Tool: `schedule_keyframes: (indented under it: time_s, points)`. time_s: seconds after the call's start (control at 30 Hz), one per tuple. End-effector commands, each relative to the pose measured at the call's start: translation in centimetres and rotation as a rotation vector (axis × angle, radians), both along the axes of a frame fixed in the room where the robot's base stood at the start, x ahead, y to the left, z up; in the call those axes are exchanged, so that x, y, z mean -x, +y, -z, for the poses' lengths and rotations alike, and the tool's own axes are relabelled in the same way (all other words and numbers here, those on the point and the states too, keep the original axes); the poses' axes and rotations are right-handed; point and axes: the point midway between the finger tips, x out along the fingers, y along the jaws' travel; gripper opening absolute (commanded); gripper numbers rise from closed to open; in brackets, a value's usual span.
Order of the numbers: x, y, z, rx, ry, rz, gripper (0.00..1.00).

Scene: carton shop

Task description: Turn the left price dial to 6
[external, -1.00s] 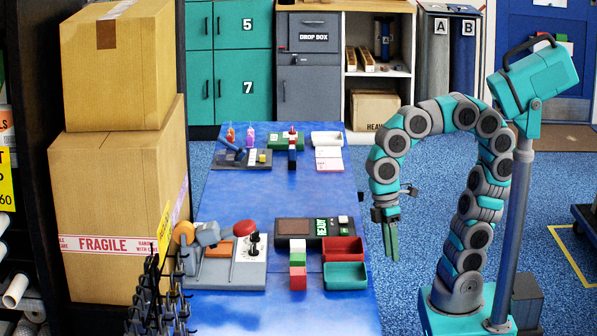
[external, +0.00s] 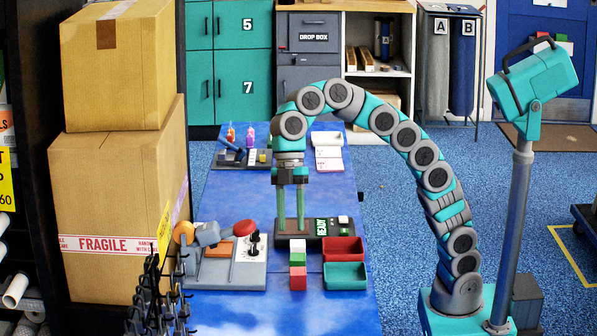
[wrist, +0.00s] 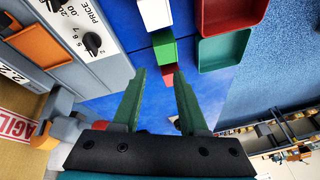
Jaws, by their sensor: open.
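The grey price machine (external: 222,274) stands at the near left of the blue table, with a white panel of black dials. In the wrist view one black price dial (wrist: 93,42) shows at upper left, with 5, 6 and 7 printed beside it. A second black dial (wrist: 54,4) is cut by the top edge. Which is the left dial, and each setting, I cannot tell. My gripper (external: 290,224) points down, open and empty, above the table to the right of the panel and touching no dial. It also shows in the wrist view (wrist: 157,82).
White, green (external: 298,259) and red blocks stand in a row just right of the machine. A red tray (external: 343,258) and a green tray (external: 346,284) lie further right. A dark display unit (external: 318,241) is behind the blocks. Stacked cartons (external: 115,200) stand at left.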

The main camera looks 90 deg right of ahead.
Motion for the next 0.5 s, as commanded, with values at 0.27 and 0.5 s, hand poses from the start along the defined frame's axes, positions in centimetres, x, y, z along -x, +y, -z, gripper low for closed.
schedule_keyframes:
  time_s: [0.27, 0.5]
  points:
    - [-7.5, -5.1, -0.7, 0.000, -0.142, -0.120, 0.42]
    - [-8.6, -6.0, -0.2, 0.005, -0.166, -0.149, 0.42]
